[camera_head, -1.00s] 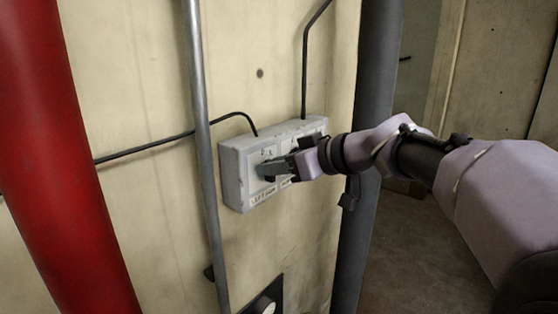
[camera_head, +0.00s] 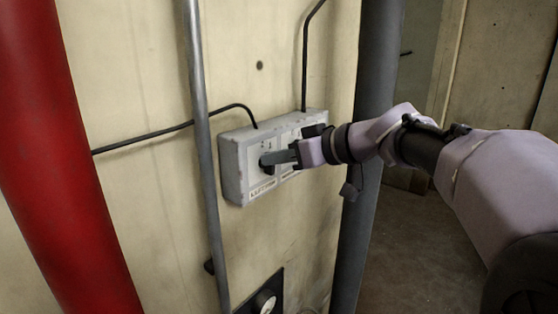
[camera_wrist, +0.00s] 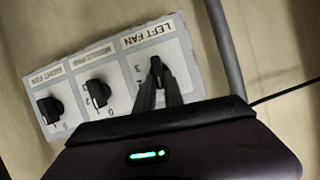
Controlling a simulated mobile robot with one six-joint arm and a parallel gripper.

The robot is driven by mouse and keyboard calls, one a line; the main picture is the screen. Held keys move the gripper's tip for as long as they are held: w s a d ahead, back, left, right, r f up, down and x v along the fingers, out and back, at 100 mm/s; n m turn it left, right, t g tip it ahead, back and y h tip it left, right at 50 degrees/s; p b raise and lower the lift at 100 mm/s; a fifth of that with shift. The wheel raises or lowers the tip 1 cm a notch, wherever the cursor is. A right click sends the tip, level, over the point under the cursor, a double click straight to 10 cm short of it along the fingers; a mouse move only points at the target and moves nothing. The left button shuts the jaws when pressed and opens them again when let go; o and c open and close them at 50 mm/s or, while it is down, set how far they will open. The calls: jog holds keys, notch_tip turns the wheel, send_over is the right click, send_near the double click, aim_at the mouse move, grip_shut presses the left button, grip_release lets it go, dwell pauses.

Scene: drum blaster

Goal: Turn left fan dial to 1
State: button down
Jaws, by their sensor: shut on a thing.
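A grey control box (camera_head: 232,170) is fixed to the wall, with the label LEFT FAN at its near end in the wrist view (camera_wrist: 147,36). The left fan dial (camera_wrist: 156,66) is a black knob on that panel. My gripper (camera_head: 270,160) reaches in from the right and is shut on this dial. In the wrist view, the two dark fingers (camera_wrist: 158,88) close around the knob. A 3 shows beside it, but the fingers hide part of the scale, and I cannot tell the dial's exact setting.
The middle dial (camera_wrist: 97,92) and the right fan dial (camera_wrist: 50,109) sit beside it on the same panel. A thin grey pipe (camera_head: 203,130) runs just left of the box, and a thick dark pipe (camera_head: 372,80) stands to its right. A red pipe (camera_head: 65,150) is farther left.

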jog(key=shift+w+d+f+m+g+y+b, duration=0.15)
jog(key=shift+m+g+y+b, duration=0.3)
jog(key=shift+m, duration=0.3)
jog(key=shift+w+d+f+m+g+y+b, duration=0.1)
jog(key=shift+m+g+y+b, duration=0.15)
jog(key=shift+m+b, duration=0.4)
jog(key=shift+w+d+f+m+g+y+b, duration=0.15)
jog(key=shift+m+g+y+b, duration=0.25)
jog(key=shift+m, duration=0.4)
jog(key=shift+a+r, duration=0.1)
jog(key=c, duration=1.4)
grip_release()
jog(key=shift+c, duration=0.2)
jog(key=shift+a, duration=0.15)
